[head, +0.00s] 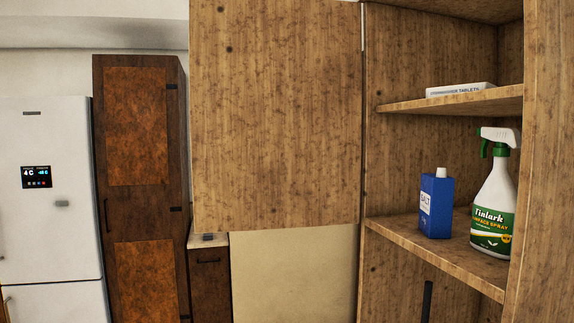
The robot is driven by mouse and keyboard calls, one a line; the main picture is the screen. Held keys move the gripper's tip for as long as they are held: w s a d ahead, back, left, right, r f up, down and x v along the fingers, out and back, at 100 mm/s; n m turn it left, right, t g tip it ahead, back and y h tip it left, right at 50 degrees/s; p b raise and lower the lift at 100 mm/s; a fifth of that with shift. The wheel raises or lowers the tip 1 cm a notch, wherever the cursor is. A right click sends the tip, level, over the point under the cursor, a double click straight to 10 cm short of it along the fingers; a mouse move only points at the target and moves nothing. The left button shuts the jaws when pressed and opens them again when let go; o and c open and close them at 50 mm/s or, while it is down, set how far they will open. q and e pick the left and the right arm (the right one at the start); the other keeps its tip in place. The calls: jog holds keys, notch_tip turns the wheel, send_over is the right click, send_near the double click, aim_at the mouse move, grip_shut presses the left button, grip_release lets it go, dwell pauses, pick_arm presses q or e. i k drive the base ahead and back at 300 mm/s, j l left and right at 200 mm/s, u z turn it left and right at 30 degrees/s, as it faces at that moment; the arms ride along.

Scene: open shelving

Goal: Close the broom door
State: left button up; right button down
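A wooden cabinet door (275,115) stands open at the left of an open wooden cabinet (405,150). The door is a large light-brown panel, hinged along its right edge where it meets the cabinet's side. Its lower edge is in view and its top runs out of the picture. I cannot tell from the picture whether this is the broom door. A dark vertical bar, perhaps a handle (427,301), shows low in the cabinet. Neither of my grippers is in view.
Inside, a blue salt box (436,204) and a spray bottle (494,200) stand on the lower shelf (440,248). A tablets box (460,89) lies on the upper shelf (450,103). At left are a tall dark cupboard (138,210) and a white fridge (50,220).

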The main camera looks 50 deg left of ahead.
aim_at(275, 86)
jog(key=k+l+z, duration=0.1)
jog(key=k+z, duration=0.2)
jog(key=k, duration=0.25)
jog(key=k+l+z, duration=0.2)
jog(key=k+z, duration=0.15)
jog(key=k, duration=0.2)
jog(key=j+z, duration=0.3)
jog(key=j, duration=0.55)
jog(key=j+z, duration=0.3)
jog(key=j, duration=0.6)
jog(key=k+j, duration=0.1)
jog(key=j, duration=1.25)
jog(key=k+j, duration=0.15)
jog(key=j, duration=0.5)
jog(key=k+j, duration=0.1)
jog(key=j, duration=1.2)
jog(key=k+j, duration=0.15)
jog(key=j, duration=0.55)
